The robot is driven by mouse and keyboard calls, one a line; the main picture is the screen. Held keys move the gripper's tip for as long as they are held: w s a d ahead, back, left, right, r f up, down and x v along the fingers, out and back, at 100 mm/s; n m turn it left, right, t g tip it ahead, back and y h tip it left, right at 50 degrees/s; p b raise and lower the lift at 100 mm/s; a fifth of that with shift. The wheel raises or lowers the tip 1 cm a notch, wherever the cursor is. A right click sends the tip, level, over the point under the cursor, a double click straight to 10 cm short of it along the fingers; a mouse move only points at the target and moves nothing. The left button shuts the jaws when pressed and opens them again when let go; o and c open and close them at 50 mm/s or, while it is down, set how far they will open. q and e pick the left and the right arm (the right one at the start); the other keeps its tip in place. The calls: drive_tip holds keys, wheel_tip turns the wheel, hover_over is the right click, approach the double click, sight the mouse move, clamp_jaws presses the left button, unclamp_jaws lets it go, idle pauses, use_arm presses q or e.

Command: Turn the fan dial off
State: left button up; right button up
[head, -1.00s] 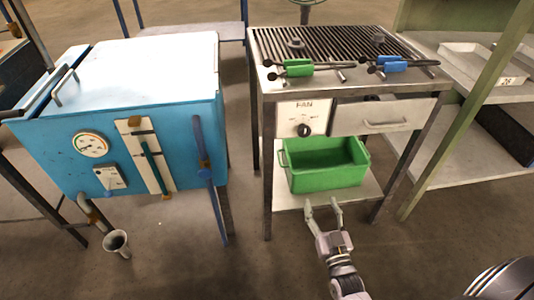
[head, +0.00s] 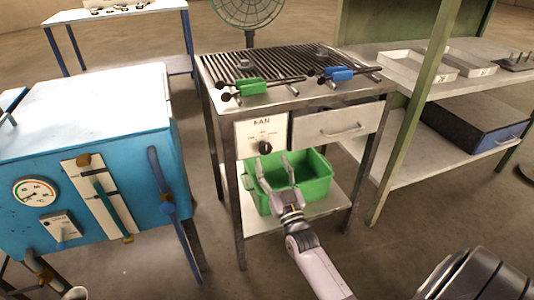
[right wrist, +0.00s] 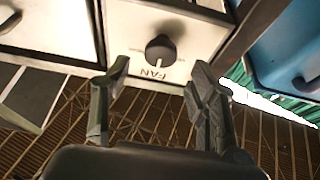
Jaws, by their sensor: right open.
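The fan dial (head: 265,148) is a black knob on a white panel marked FAN (head: 247,138), on the front of the grill table. In the right wrist view the dial (right wrist: 160,50) shows ahead, above and between the fingertips, with the lettering upside down. My right gripper (head: 273,165) is open and empty, just below the dial in the head view and in front of the green bin. In the right wrist view its fingers (right wrist: 158,75) stand apart, not touching the dial. My left gripper is not in view.
A green bin (head: 318,186) sits on the shelf under the dial. A drawer (head: 335,124) is right of the panel. Green-handled (head: 252,88) and blue-handled tongs (head: 338,75) lie on the grill. A blue furnace (head: 90,150) stands left; a fan (head: 247,12) stands behind.

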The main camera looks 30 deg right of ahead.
sight(266, 150)
drive_tip(key=x, duration=0.4)
drive_tip(key=shift+f, duration=0.1)
drive_tip(key=shift+w+d+r, duration=0.1)
drive_tip(key=shift+w+r, duration=0.1)
drive_tip(key=shift+w, duration=0.2)
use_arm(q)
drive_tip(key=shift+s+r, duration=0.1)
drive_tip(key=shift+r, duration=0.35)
use_arm(e)
drive_tip(key=c, duration=1.2)
